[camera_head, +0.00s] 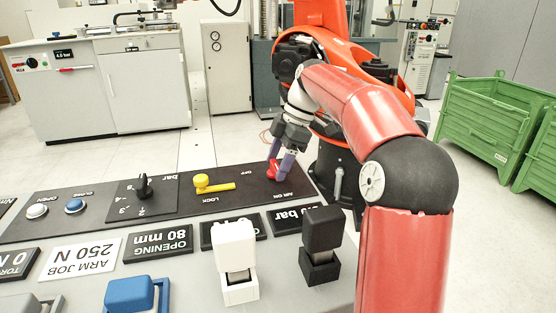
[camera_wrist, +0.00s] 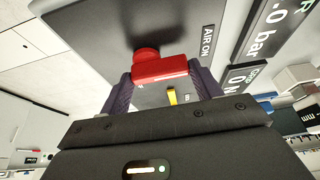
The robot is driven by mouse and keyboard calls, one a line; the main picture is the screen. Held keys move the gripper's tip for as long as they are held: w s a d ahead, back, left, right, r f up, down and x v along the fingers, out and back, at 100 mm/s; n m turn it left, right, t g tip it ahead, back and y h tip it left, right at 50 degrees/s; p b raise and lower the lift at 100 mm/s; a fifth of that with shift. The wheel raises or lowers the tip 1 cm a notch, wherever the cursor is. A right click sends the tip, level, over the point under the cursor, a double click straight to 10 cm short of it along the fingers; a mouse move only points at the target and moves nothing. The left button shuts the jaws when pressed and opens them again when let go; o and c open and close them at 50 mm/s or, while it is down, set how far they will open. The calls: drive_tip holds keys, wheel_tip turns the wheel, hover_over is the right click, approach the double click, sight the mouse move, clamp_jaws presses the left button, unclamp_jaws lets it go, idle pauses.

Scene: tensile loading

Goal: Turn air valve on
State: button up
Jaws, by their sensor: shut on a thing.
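The red air valve knob (camera_head: 273,170) stands on the dark panel (camera_head: 262,190) near the "AIR ON" label, towards the panel's right end. My gripper (camera_head: 279,165) reaches down to it, with its two purple-grey fingers around the knob. In the wrist view the red knob (camera_wrist: 160,68) sits between the two fingers, and my gripper (camera_wrist: 161,85) is shut on it. The "AIR ON" label (camera_wrist: 208,42) lies to the right of the knob there. The fingers partly hide the knob's sides.
On the same panel are a yellow lock lever (camera_head: 214,185), a black rotary knob (camera_head: 144,187) and a blue button (camera_head: 75,206). White (camera_head: 236,260) and black (camera_head: 322,245) switch blocks stand in front. Green crates (camera_head: 492,120) are at the right.

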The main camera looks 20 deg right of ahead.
drive_tip(key=o, duration=1)
drive_tip(key=shift+v, duration=3.95)
